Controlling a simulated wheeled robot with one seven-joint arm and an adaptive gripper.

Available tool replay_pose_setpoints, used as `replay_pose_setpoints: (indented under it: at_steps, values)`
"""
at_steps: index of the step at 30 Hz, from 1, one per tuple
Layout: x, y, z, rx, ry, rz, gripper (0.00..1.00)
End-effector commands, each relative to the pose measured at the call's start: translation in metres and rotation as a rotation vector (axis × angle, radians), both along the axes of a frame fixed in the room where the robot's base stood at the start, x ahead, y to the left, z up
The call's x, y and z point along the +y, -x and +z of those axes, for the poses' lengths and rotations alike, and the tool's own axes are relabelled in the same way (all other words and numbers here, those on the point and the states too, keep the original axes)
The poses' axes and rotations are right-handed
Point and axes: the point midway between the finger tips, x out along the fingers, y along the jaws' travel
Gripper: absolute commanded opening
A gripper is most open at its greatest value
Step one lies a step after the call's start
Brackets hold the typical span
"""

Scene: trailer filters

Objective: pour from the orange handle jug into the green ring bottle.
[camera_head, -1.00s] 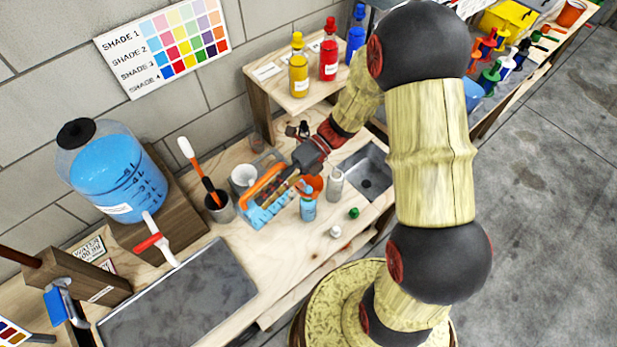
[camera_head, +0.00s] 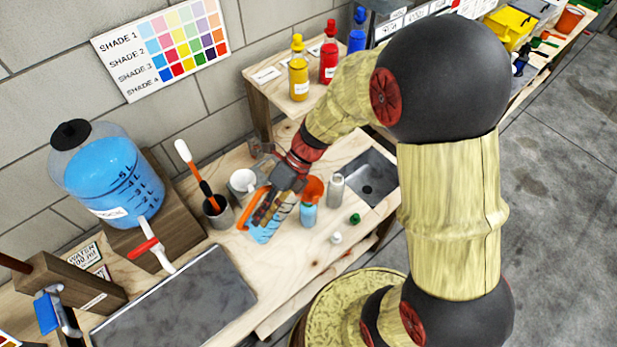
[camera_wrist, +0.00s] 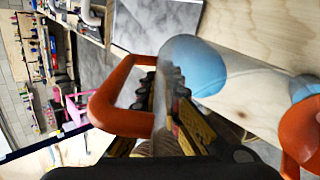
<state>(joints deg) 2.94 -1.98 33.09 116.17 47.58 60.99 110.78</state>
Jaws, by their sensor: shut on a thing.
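The orange handle jug shows its orange handle (camera_head: 252,211) and light blue body (camera_head: 266,228) in the head view, left of a bottle with an orange funnel. My gripper (camera_head: 272,205) is shut on the jug's handle. In the wrist view, the handle (camera_wrist: 118,98) loops beside my fingers (camera_wrist: 165,98) and the jug's rounded end holds blue liquid (camera_wrist: 195,65). The bottle (camera_head: 308,214) has blue in it or on it, with the orange funnel (camera_head: 314,188) at its top. A green ring cannot be made out. No stream of liquid is visible.
A grey bottle (camera_head: 335,190), a green cap (camera_head: 355,219) and a white cap (camera_head: 336,238) stand right of the jug. A white mug (camera_head: 242,182) and a cup with a brush (camera_head: 217,211) are left.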

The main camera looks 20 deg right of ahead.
Motion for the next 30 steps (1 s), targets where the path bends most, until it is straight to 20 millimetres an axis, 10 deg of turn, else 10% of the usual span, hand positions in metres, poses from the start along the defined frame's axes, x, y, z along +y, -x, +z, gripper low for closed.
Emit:
replay_pose_setpoints:
  at_steps: [30]
  values:
    - [0.022,0.008,-0.005,-0.119,0.374,-0.003,0.0]
